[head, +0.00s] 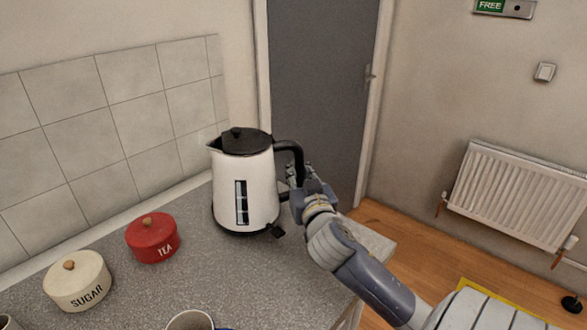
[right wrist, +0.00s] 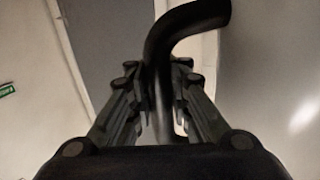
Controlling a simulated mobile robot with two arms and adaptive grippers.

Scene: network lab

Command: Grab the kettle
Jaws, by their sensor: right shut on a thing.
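The kettle (head: 261,185) is white with a black lid, a black handle and a dark level window. It stands upright at the far end of the grey worktop, spout to the left. My right gripper (head: 299,178) is at its right side, shut on the black handle. In the right wrist view the handle (right wrist: 160,50) runs down between the fingers of my right gripper (right wrist: 158,80). I cannot tell whether the kettle's base is clear of the worktop. My left gripper is not in view.
A red TEA tin (head: 153,242) and a cream SUGAR tin (head: 78,284) stand left of the kettle on the worktop (head: 225,270). A mug (head: 190,321) is at the bottom edge. A tiled wall (head: 140,125) rises behind. A door (head: 320,90) and a radiator (head: 520,195) lie beyond.

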